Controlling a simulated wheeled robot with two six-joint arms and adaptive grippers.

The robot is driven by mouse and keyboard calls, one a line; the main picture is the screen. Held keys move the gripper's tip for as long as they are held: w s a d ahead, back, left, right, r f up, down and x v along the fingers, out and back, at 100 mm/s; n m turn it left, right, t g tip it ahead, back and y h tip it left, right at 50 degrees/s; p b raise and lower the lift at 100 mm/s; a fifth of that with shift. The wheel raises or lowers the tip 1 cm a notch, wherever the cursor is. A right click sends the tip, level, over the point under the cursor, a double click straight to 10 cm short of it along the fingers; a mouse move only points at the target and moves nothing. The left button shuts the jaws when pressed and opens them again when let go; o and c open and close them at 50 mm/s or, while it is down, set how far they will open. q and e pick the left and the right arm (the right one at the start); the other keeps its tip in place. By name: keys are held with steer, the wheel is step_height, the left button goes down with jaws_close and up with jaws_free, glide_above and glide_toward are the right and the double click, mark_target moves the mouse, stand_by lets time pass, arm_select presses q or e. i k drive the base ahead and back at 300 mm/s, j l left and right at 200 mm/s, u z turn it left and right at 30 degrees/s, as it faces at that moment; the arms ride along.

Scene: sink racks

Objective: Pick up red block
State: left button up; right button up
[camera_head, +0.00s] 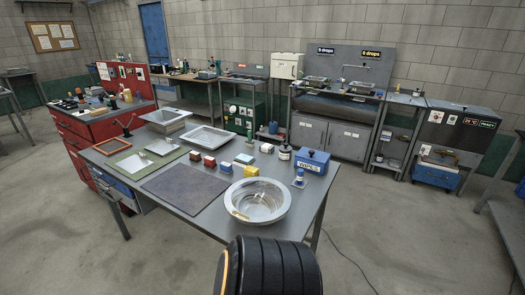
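A red block (195,156) stands on the grey worktable (215,220), just behind the dark mat. A second reddish block (209,161) stands close to its right. Further right in the same loose row are a blue block (226,167) and a yellow block (250,171). The blocks are small here and their finer details cannot be made out. Nothing covers the red blocks. Neither of my grippers shows in this view, so their states cannot be seen.
A dark mat (187,189) lies in front of the blocks. A large round metal bowl (277,201) stands to the right. A metal tray (208,137) is behind the blocks, and a blue box (312,161) is at the back right.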

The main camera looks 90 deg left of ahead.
mark_target(209, 162)
steer(key=k+j+u, duration=0.55)
steer(key=k+u, duration=0.2)
steer(key=k+j+u, duration=0.35)
steer(key=i+j, duration=0.05)
